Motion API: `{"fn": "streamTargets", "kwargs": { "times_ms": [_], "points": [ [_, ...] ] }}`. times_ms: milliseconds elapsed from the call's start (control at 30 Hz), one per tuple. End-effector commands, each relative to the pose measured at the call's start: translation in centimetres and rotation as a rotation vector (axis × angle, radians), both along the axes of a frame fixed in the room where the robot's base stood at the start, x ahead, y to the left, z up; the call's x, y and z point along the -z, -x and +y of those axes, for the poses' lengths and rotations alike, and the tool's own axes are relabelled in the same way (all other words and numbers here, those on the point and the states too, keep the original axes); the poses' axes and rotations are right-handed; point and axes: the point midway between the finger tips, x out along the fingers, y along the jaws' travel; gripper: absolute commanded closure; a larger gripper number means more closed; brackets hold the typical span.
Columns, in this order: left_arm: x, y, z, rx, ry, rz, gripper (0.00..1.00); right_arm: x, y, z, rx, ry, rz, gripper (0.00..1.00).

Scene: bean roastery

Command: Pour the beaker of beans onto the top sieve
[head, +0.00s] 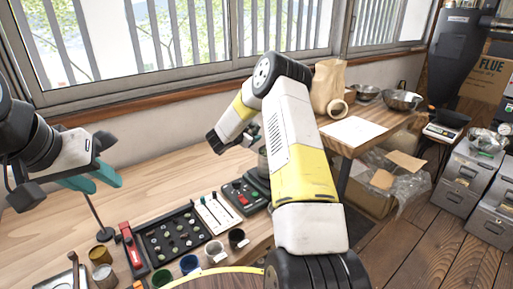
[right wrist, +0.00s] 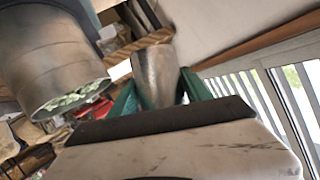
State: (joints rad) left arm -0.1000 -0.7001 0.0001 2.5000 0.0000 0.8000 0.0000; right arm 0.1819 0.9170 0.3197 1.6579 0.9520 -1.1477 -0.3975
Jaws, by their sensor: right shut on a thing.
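My right gripper (right wrist: 158,98) is shut on a grey, metallic-looking beaker (right wrist: 155,68), which shows between its green fingers in the right wrist view. Whether beans are inside the beaker cannot be seen. The round grey sieve stack (right wrist: 52,58) stands beside the beaker, apart from it in that view. Pale green beans (right wrist: 75,98) show in the stack's open end. In the head view my right arm hides the beaker and most of the stack; a grey sliver of the stack (head: 262,160) shows. My left gripper (head: 91,180) is open and empty over the table's left side.
A control box with red and green buttons (head: 246,196) sits by the stack. A black sample tray (head: 174,241), several cups and a red-handled tool (head: 131,250) line the table's front. The table's back left (head: 165,150) is clear. The window wall runs behind.

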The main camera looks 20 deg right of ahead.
Motion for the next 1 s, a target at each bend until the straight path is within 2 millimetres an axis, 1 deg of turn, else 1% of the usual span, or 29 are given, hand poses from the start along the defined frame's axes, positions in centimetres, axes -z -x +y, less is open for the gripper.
{"fn": "streamTargets", "kwargs": {
  "times_ms": [33, 200, 400, 500, 700, 1000],
  "points": [
    [0.0, 0.0, 0.0, 0.0, 0.0, 0.0, 0.64, 1.0, -0.1, 0.2, 0.001, 0.016, 0.027, 0.94],
    [0.0, 0.0, 0.0, 0.0, 0.0, 0.0, 0.64, 3.3, -0.7, 0.5, 0.002, 0.075, 0.111, 0.94],
    [0.0, 0.0, 0.0, 0.0, 0.0, 0.0, 0.64, 5.5, -1.2, 0.9, 0.001, 0.135, 0.199, 0.94],
    [0.0, 0.0, 0.0, 0.0, 0.0, 0.0, 0.64, 6.2, -1.4, 0.9, 0.002, 0.157, 0.23, 0.94],
    [0.0, 0.0, 0.0, 0.0, 0.0, 0.0, 0.64, 7.0, -1.6, 1.0, 0.002, 0.179, 0.262, 0.94],
    [0.0, 0.0, 0.0, 0.0, 0.0, 0.0, 0.64, 7.1, -1.6, 1.0, 0.002, 0.182, 0.267, 0.94]
  ]
}}
